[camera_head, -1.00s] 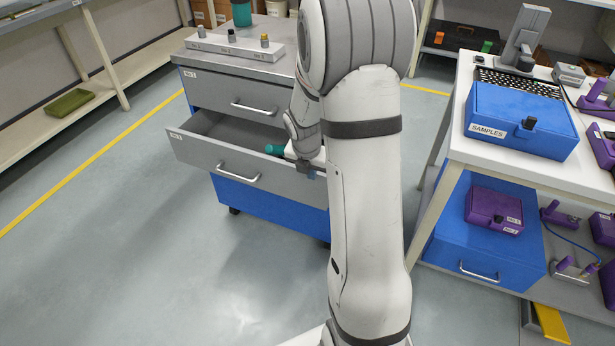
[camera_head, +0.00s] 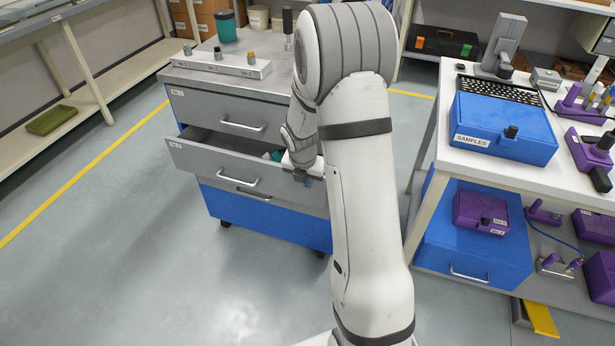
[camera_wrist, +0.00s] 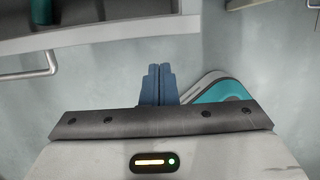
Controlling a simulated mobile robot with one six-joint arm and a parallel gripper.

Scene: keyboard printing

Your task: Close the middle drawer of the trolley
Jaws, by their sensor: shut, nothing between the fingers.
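The trolley (camera_head: 222,90) stands left of centre in the head view. Its middle drawer (camera_head: 200,160) is partly pulled out, with a silver handle (camera_head: 238,180) and grey front. A teal object (camera_head: 274,156) lies inside, partly hidden by my arm. My gripper (camera_head: 304,178) is at the right end of the drawer front, mostly hidden by my wrist. In the wrist view its blue fingers (camera_wrist: 157,85) are together and empty, outside the drawer front (camera_wrist: 90,36). The drawer handle (camera_wrist: 35,68) is to their left.
The top drawer (camera_head: 225,112) is shut. A white bench (camera_head: 440,150) with a blue SAMPLES case (camera_head: 505,125) stands to the right, with a blue drawer unit (camera_head: 470,255) beneath. The floor (camera_head: 120,240) at front left is clear.

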